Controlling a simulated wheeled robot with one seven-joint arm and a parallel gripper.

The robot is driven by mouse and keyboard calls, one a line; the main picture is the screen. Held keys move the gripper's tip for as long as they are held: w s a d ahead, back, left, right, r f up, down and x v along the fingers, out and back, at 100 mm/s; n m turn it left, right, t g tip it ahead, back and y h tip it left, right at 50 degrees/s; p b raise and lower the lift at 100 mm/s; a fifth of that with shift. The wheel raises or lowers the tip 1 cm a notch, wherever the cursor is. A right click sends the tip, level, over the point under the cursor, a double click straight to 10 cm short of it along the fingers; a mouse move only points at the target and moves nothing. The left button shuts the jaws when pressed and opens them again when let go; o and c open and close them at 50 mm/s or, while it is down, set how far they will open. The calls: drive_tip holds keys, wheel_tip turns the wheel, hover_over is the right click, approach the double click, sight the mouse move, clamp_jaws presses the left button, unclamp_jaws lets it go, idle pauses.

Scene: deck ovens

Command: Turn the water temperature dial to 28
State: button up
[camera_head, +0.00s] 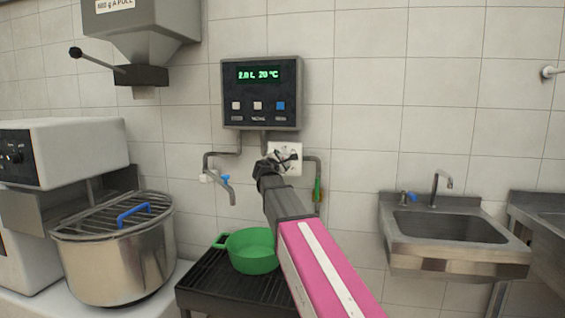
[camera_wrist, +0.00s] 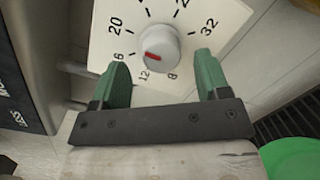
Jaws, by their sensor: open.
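The water temperature dial is a white plate (camera_wrist: 110,42) with dark numbers, 20 and 32 among them, and a round pale knob (camera_wrist: 157,48). A short red mark shows on the knob's face. In the head view the plate (camera_head: 292,148) is on the wall under the display, its knob hidden by my gripper (camera_head: 270,165). In the wrist view my gripper (camera_wrist: 162,62) is open. Its green fingers are on either side of the knob's lower part, with gaps at both sides. The control box (camera_head: 262,93) above reads 2.0 L 20 °C.
A tap (camera_head: 222,182) is left of my arm, above a green bowl (camera_head: 252,268) on a dark grated stand (camera_head: 205,285). A mixer bowl (camera_head: 115,260) is at left and a steel sink (camera_head: 455,232) at right. A pipe (camera_head: 318,175) runs close right of the dial.

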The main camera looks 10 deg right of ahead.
drive_tip(key=x, duration=0.2)
drive_tip(key=shift+w+d, duration=0.2)
drive_tip(key=shift+w, duration=0.15)
drive_tip(key=shift+c, duration=0.3)
drive_tip(key=c, duration=0.9)
drive_tip(key=shift+o, duration=0.2)
